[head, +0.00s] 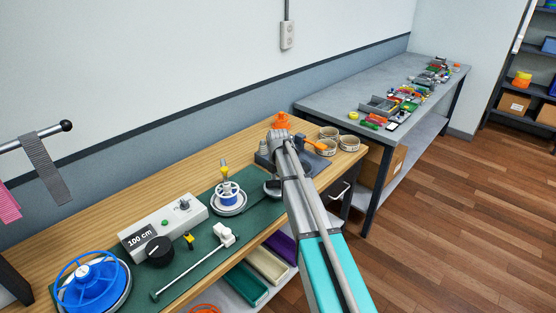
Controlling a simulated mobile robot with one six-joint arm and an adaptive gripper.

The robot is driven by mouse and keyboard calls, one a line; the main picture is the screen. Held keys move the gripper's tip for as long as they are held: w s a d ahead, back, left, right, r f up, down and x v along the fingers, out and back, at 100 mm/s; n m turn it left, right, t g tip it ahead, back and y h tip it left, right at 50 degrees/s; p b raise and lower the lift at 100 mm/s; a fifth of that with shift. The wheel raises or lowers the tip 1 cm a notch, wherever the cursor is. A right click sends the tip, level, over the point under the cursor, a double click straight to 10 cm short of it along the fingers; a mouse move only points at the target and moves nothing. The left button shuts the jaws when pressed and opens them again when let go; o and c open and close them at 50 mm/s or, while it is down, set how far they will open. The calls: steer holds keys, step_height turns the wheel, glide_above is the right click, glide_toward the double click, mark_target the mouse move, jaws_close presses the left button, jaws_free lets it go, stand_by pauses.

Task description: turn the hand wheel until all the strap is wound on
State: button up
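A blue spoked wheel (92,284) lies on a pale round base at the near left end of the green mat; it looks like the hand wheel. A smaller blue-and-white spool (229,194) stands on a round plate farther along the mat. A grey strap (46,168) hangs over a wall rod at the left, with a pink strap beside it; whether either runs to a wheel cannot be seen. My arm reaches over the bench's far part, well away from the blue wheel. My gripper's fingers cannot be made out at its far end.
A white box reading "100 cm" (163,224) with a black knob (158,251) sits between wheel and spool. A white T-handled rod (196,262) lies in front. Round tins (347,143) stand at the far end. A cluttered grey table (340,93) stands beyond.

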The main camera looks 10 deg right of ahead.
mark_target(278, 180)
steer(key=shift+n, duration=1.6)
step_height(278, 180, up, 10)
steer(key=p, duration=1)
steer(key=shift+r, duration=0.1)
steer(key=r+m+p, duration=0.2)
steer(key=m, duration=0.1)
steer(key=r+m+p, duration=0.1)
steer(key=m+p, duration=0.1)
steer(key=shift+d+r, duration=0.25)
steer(key=shift+r, duration=0.15)
steer(key=shift+f, duration=0.2)
steer(key=shift+f+b, duration=6.7)
steer(key=shift+b, duration=0.25)
